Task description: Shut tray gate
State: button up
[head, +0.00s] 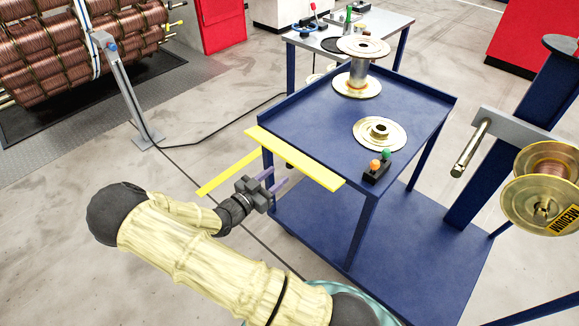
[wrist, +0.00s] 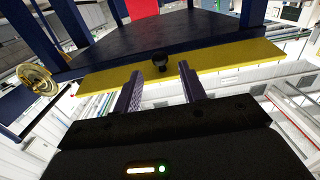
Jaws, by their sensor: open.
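The tray gate is a yellow plate (head: 295,160) along the near left edge of the blue cart's top tray (head: 330,115). It leans outward from that edge rather than standing up against it, though its exact angle is hard to tell. In the wrist view the yellow gate (wrist: 220,58) spans the picture, with a round black knob (wrist: 160,62) near its middle. My gripper (head: 277,184) is outside the cart, just below the gate. In the wrist view its two fingers (wrist: 161,80) are apart and empty, pointing toward the knob, which shows between and beyond the tips.
On the tray stand a tall spool (head: 361,70), a flat flanged spool (head: 380,133) and a small button box (head: 376,172). A grey stand (head: 125,95) is at left. A spool on a holder (head: 543,185) is at right. Floor left of the cart is mostly clear.

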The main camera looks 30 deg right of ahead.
aim_at(290, 165)
jog(key=x, duration=0.7)
jog(key=shift+b, duration=0.35)
jog(key=c, duration=0.9)
